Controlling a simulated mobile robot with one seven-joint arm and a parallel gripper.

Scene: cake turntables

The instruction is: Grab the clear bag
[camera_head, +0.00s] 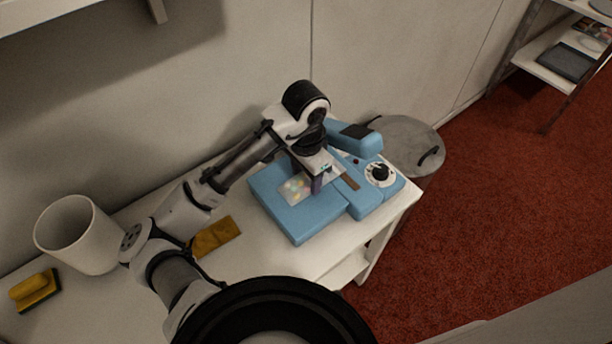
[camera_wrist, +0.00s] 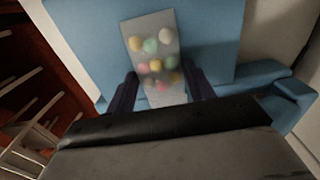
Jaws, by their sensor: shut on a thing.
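The clear bag (camera_wrist: 153,58) holds several pastel-coloured round pieces, pink, green, yellow and white. In the wrist view it lies between the two dark fingers of my gripper (camera_wrist: 160,90). In the head view the bag (camera_head: 294,189) shows over the blue platform of the machine, beside my gripper (camera_head: 317,188). My gripper is shut on the bag and points down over the platform. I cannot tell whether the bag touches the platform.
The blue machine (camera_head: 300,222) with a dial stands on the white table (camera_head: 270,257). A white mug (camera_head: 78,240), a yellow sponge (camera_head: 36,290) and a mustard-coloured item (camera_head: 216,236) are at left. A round grey lid (camera_head: 418,147) is behind right. Red carpet lies beyond the table's right edge.

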